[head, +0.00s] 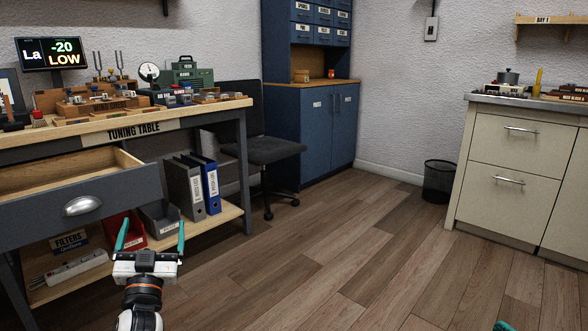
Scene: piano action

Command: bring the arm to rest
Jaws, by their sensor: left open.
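My left gripper (150,238) shows at the lower left of the head view. Its two teal fingers are spread apart with nothing between them.
The open drawer (70,202) juts out at the left. Binders (186,187) and a red bin (126,235) sit on the low shelf. A dark chair (262,150), a blue cabinet (318,125), a wire bin (439,182) and a cream counter (512,180) stand beyond. The middle floor is clear.

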